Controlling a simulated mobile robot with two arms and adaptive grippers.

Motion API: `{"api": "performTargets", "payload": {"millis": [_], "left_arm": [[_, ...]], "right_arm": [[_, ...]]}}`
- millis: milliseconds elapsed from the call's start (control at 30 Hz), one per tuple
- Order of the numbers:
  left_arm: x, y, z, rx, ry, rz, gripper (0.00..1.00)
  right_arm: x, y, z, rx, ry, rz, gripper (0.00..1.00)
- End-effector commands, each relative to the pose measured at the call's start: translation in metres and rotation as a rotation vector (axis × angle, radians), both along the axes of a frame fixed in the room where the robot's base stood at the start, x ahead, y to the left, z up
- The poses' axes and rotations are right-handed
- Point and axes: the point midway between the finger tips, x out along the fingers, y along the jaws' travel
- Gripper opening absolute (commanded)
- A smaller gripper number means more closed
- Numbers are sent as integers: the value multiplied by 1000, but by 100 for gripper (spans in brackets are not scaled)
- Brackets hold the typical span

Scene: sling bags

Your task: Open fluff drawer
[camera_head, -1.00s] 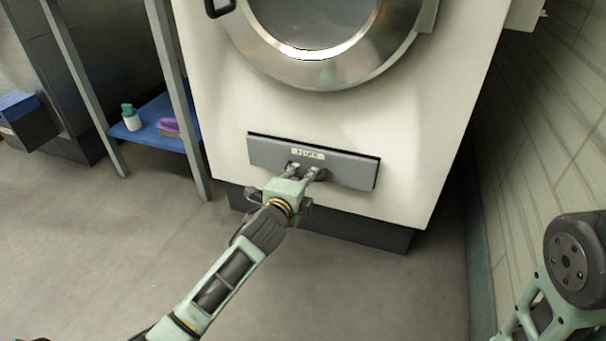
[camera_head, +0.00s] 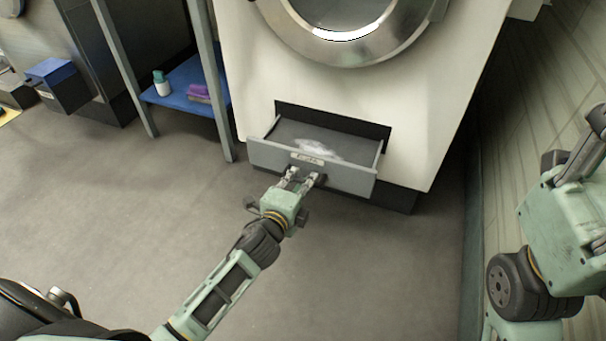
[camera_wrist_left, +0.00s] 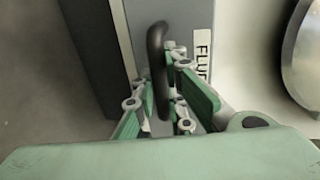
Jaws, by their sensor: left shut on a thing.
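The grey fluff drawer (camera_head: 342,181) sits low in the front of the white machine and stands pulled out. White fluff (camera_head: 318,150) lies inside it. My left gripper (camera_head: 302,178) is shut on the drawer's dark handle. In the left wrist view the handle (camera_wrist_left: 156,62) stands between the fingers of my left gripper (camera_wrist_left: 166,100), beside the drawer's partly hidden "FLU" label (camera_wrist_left: 202,48). The right arm shows at the right edge of the head view, but its gripper's fingers are not in view.
The white machine (camera_head: 300,75) has a round metal-rimmed door (camera_head: 345,50) above the drawer. A rack with a blue shelf (camera_head: 178,100), holding a bottle (camera_head: 161,84) and a purple item (camera_head: 199,92), stands at left. A tiled wall (camera_head: 540,120) is close at right. The floor before the drawer is clear.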

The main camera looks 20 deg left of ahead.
Motion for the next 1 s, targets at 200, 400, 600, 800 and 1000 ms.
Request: {"api": "performTargets", "payload": {"millis": [200,400,600,800,1000], "left_arm": [[0,1,-1,0,2,1,0],[0,1,-1,0,2,1,22],[0,0,0,0,0,1,31],[-1,0,0,0,0,0,31],[-19,1,2,0,2,0,31]], "right_arm": [[0,0,-1,0,1,0,40],[0,0,0,0,1,0,40],[0,0,0,0,1,0,40],[0,0,0,0,-1,0,40],[0,0,0,0,0,0,40]]}}
